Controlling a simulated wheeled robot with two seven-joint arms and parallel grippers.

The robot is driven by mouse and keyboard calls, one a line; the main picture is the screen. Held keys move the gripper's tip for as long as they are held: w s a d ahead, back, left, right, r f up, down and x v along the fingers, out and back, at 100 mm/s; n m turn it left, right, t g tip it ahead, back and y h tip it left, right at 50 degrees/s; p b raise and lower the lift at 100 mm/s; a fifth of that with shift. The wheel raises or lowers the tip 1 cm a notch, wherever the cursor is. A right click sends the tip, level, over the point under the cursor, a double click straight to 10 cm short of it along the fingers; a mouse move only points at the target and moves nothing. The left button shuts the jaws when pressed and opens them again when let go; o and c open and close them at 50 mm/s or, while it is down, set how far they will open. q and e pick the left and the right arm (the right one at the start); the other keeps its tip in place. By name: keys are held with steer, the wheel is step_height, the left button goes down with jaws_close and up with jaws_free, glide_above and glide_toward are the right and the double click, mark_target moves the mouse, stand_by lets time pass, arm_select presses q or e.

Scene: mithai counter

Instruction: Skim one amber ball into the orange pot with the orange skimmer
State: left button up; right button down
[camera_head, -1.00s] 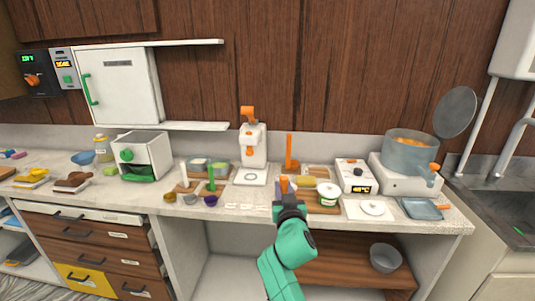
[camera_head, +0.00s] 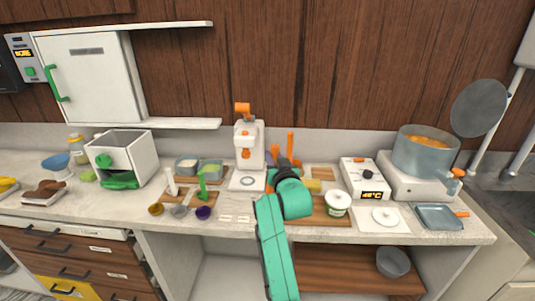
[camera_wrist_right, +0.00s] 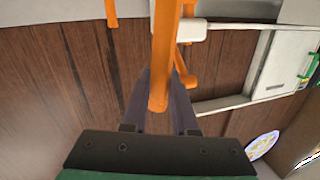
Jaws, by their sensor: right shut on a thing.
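My right gripper (camera_head: 284,162) is at the back of the counter, right of the white dispenser. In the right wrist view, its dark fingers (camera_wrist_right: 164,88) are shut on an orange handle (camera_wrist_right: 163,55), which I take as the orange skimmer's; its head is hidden. Another upright orange handle (camera_head: 291,143) stands close by. A grey-blue pot (camera_head: 422,158) with orange grips stands on the white stove at right, and orange contents (camera_head: 427,141) show in it. Single amber balls are too small to make out. I cannot pick out an orange pot. My left gripper is not in view.
A white dispenser (camera_head: 249,145) with orange parts stands left of my gripper. Small bowls stand at left.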

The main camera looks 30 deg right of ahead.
arm_select(q)
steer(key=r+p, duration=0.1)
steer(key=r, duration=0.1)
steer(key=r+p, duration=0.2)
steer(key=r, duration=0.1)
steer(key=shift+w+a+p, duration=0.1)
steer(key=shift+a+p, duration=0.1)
steer(key=shift+p, duration=0.1)
arm_select(e)
steer(key=s+d+r+m+g+y, duration=0.1)
steer(key=d+m, duration=0.4)
steer(key=d, duration=0.4)
steer(key=shift+y, duration=0.4)
steer(key=shift+d, duration=0.15)
arm_select(q)
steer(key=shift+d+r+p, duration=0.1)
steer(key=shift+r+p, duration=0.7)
steer(key=shift+p, duration=0.05)
arm_select(e)
steer(key=d+f+m+y, duration=0.1)
steer(key=d+f+m, duration=0.1)
steer(key=d, duration=0.4)
steer(key=shift+s+f+m+g+y, duration=0.25)
steer(key=shift+m+g+y, duration=0.15)
steer(key=shift+m, duration=0.4)
